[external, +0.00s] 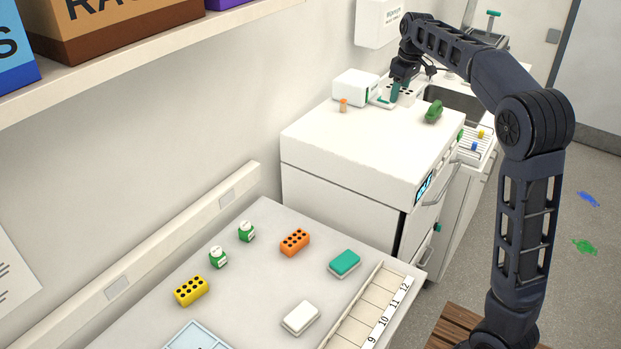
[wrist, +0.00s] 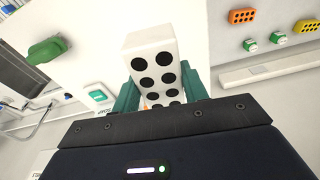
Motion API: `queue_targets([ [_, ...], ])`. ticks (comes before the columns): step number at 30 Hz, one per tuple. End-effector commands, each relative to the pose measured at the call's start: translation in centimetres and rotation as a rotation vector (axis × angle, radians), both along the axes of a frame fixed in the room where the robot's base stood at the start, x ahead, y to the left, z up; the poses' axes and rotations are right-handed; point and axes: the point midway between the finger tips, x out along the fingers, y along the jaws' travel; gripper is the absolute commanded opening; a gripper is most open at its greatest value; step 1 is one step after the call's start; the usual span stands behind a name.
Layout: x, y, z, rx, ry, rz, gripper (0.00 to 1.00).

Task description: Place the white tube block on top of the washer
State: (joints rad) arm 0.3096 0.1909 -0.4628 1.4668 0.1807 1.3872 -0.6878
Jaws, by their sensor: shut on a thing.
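The white tube block (wrist: 150,48), with black round holes in its top face, is between the green fingers of my gripper (wrist: 160,95) in the wrist view. My gripper is shut on it. In the external view my gripper (external: 396,89) is at the far end of the washer's top, and the white tube block (external: 409,91) shows partly beside the fingers. The washer (external: 372,148) is a white cabinet with a flat top and a small display on its front. I cannot tell whether the block touches the washer top.
On the washer top are a white device (external: 354,86), a small orange-capped item (external: 343,105) and a green object (external: 434,112). A sink (external: 458,101) lies beyond. The near bench holds orange (external: 294,242) and yellow (external: 190,291) blocks. The washer top's near part is clear.

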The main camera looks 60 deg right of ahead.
Motion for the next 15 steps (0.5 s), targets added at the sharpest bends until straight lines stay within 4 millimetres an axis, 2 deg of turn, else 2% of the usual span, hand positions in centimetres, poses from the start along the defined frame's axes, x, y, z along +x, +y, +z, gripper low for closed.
queue_targets([
  [3,-1.8,-1.7,1.1,-0.001,-0.001,0.059,0.17],
  [8,-3.0,-2.8,1.6,0.0,0.0,0.104,0.17],
  [11,-3.2,-2.9,0.8,0.001,0.002,0.112,0.17],
  [15,-3.2,-2.8,-2.0,0.002,0.003,0.114,0.17],
])
